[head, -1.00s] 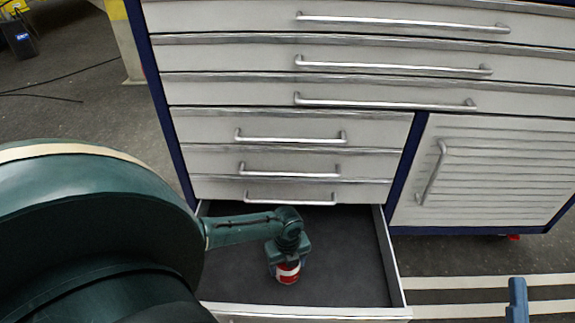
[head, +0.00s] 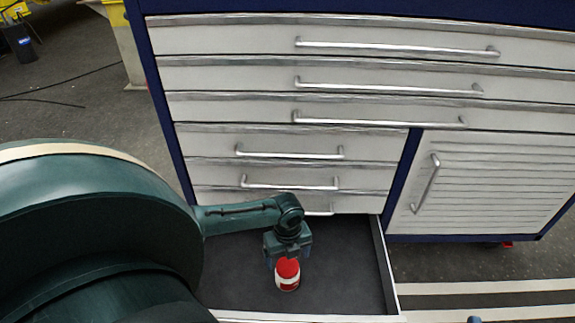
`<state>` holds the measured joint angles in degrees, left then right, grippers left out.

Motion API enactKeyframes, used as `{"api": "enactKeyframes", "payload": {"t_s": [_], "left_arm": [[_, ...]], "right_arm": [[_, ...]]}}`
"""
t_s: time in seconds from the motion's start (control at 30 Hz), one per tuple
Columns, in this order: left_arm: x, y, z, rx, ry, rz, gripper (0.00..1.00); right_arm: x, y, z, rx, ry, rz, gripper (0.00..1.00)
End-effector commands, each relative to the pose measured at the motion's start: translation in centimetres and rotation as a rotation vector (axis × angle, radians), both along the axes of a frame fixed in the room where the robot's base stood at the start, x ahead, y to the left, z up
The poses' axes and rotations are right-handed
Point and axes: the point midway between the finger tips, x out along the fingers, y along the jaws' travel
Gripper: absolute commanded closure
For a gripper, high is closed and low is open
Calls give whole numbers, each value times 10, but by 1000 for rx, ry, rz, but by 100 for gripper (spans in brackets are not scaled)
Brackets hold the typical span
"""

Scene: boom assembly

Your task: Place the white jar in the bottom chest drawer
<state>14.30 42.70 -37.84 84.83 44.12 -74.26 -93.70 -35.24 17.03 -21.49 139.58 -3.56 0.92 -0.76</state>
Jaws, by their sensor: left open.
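The white jar (head: 288,283) has a red lid and a red band. It stands upright inside the open bottom drawer (head: 345,280) of the chest, on the dark drawer floor. My left gripper (head: 287,258) is open, directly above and behind the jar's lid. Its fingers are small and partly hidden, and I cannot tell whether they touch the jar.
The chest (head: 300,105) has several closed drawers with bar handles above, and a louvred door (head: 485,185) at right. The drawer floor right of the jar is clear. Striped floor (head: 490,300) lies at lower right.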

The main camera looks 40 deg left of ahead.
Motion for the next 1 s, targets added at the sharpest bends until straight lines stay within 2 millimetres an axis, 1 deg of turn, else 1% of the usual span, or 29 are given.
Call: {"api": "enactKeyframes", "payload": {"t_s": [0.03,0.1,0.23,1.0], "left_arm": [[0,1,14,0,-1,0,15],[0,1,23,0,-1,1,15],[0,0,33,0,-1,0,15],[0,0,34,0,0,1,15]], "right_arm": [[0,-1,4,-13,3,-6,12],[0,-2,3,-26,3,-11,12],[0,-3,2,-42,0,-18,12],[0,-3,0,-49,-2,-21,12]]}}
